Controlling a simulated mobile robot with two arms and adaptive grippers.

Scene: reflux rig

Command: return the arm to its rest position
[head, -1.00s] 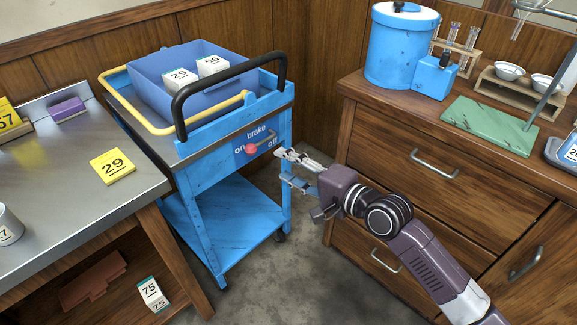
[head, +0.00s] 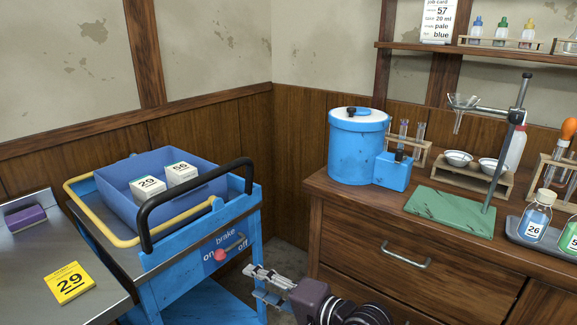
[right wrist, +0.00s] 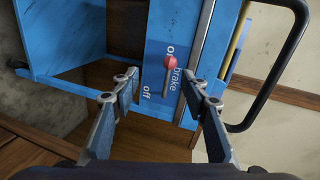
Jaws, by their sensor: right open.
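My right gripper (head: 256,284) is open and empty at the bottom of the head view, just right of and below the brake panel on the blue cart (head: 190,279). The brake lever has a red knob (head: 220,255), which sits by the "on" label. In the right wrist view, the open fingers (right wrist: 161,90) lie on either side of the red knob (right wrist: 170,62) in the picture, with nothing between them; the exact distance to the panel is unclear. Most of my right arm is cut off below the head view. My left gripper is not in view.
The cart carries a blue bin (head: 116,190) with two white boxes and has a black handle (head: 147,219). A wooden drawer cabinet (head: 345,256) stands close on the right, with a narrow floor gap between. A metal-topped table (head: 25,273) is at left.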

